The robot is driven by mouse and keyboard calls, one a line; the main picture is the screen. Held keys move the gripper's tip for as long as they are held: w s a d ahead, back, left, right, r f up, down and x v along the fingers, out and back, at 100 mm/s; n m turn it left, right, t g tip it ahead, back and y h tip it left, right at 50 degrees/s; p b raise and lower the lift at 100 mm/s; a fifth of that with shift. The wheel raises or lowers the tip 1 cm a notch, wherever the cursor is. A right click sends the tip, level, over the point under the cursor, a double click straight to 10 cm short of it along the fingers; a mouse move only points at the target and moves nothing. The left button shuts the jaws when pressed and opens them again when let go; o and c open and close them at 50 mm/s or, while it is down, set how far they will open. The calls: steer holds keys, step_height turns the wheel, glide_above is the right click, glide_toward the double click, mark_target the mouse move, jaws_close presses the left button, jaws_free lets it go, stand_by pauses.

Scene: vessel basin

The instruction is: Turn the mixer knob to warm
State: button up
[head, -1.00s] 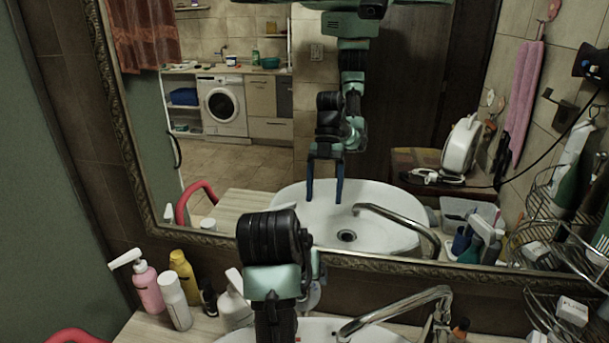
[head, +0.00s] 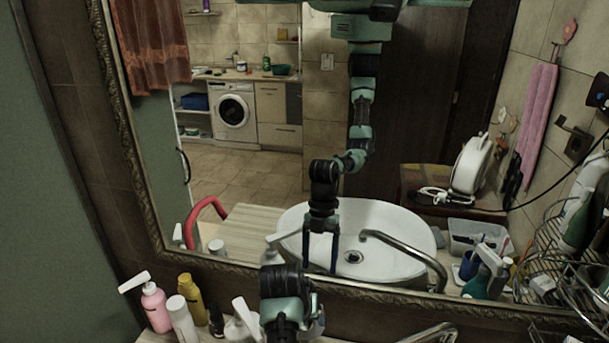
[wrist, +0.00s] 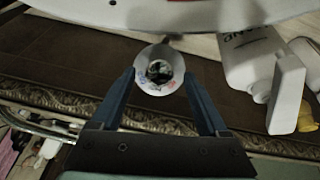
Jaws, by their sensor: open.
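A round pale knob with a dark centre and small red and blue marks on its rim, which looks like the mixer knob (wrist: 146,54), is in the middle of the wrist view. My gripper (wrist: 160,75) is open, its two blue fingers on either side of the knob. I cannot tell whether they touch it. In the head view my arm hides the gripper itself, but its blue fingers show in the mirror over the basin. A pale part beside my arm may be the knob.
A white pump bottle (wrist: 250,55) stands close right of the knob in the wrist view. Pink (head: 156,308) and yellow (head: 191,296) bottles stand on the counter at left. A metal spout (head: 430,334) is at lower right. The framed mirror (head: 135,130) rises behind.

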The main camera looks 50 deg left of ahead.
steer(key=shift+x, duration=0.9)
steer(key=shift+r, duration=0.1)
jaws_close()
